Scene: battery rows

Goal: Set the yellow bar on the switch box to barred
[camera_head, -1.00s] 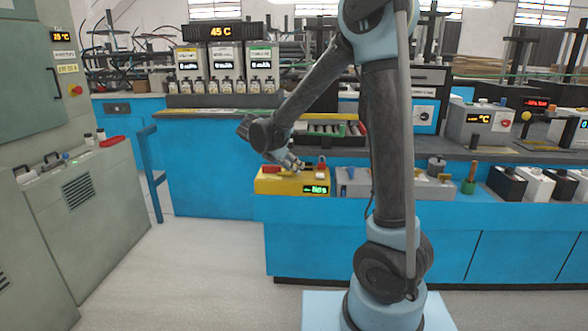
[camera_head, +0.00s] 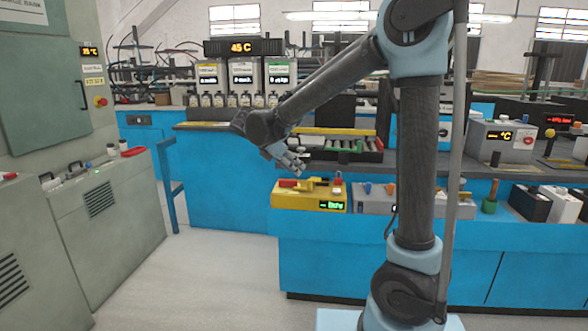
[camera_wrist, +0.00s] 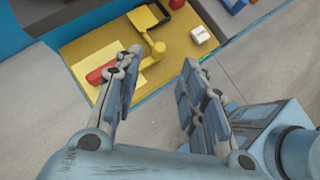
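The yellow switch box (camera_head: 284,201) sits on the blue bench's front ledge, with a small green-lit display on its front; its text is too small to read surely. The yellow bar (camera_wrist: 156,49) on its top shows in the wrist view, with a rounded knob end and a dark piece near its far end. A red part (camera_wrist: 99,75) lies beside it, and a white block (camera_wrist: 200,35) is on the other side.
A grey panel (camera_head: 372,203) with small coloured knobs adjoins the box on the right. A rack of coloured cylinders (camera_head: 338,145) stands behind it. The floor (camera_head: 215,255) in front and to the left is clear. Grey-green cabinets (camera_head: 105,225) stand at the left.

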